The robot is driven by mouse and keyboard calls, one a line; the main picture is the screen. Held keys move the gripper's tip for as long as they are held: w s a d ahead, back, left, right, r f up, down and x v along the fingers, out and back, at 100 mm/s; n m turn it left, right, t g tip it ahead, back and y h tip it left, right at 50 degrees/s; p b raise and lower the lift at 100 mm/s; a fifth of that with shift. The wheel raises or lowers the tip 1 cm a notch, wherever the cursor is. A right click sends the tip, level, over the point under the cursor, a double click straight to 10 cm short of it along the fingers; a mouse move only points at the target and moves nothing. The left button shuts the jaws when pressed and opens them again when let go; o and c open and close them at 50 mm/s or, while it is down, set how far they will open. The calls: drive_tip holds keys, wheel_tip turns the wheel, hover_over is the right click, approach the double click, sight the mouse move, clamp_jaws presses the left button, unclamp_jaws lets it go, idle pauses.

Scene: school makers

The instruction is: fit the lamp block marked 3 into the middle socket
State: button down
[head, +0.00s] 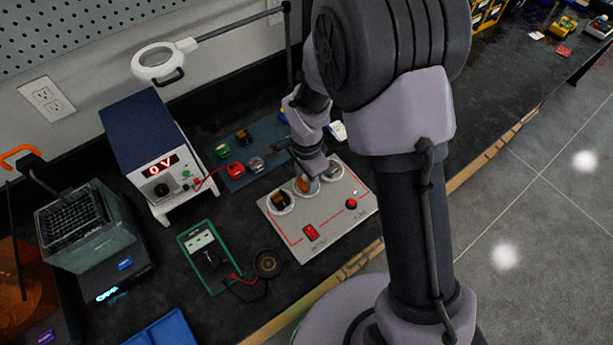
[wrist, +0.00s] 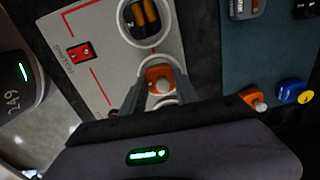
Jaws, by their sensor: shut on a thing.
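My gripper (head: 313,174) is over the middle of the grey panel (head: 325,225) in the head view. In the wrist view its fingers (wrist: 155,92) are shut on an orange block with a pale round top (wrist: 160,79). The same orange block (head: 308,187) shows below the gripper in the head view, at the middle socket. My fingers hide much of this socket, so I cannot tell whether the block is seated. No number on it is readable. The left socket (head: 281,202) holds a dark block with orange cylinders (wrist: 146,16). The right socket (head: 332,171) holds a grey block.
A blue-grey mat (head: 236,183) with several small blocks lies behind the panel. The panel has a red switch (head: 311,232) and a red button (head: 351,203). A power supply (head: 155,160) reading 0 V and a green-edged meter board (head: 207,256) stand to the left.

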drive_tip(key=shift+f, duration=0.2)
drive_tip(key=c, duration=1.2)
unclamp_jaws()
drive_tip(key=shift+r, duration=0.1)
wheel_tip(320, 180, up, 11)
drive_tip(key=p, duration=0.7)
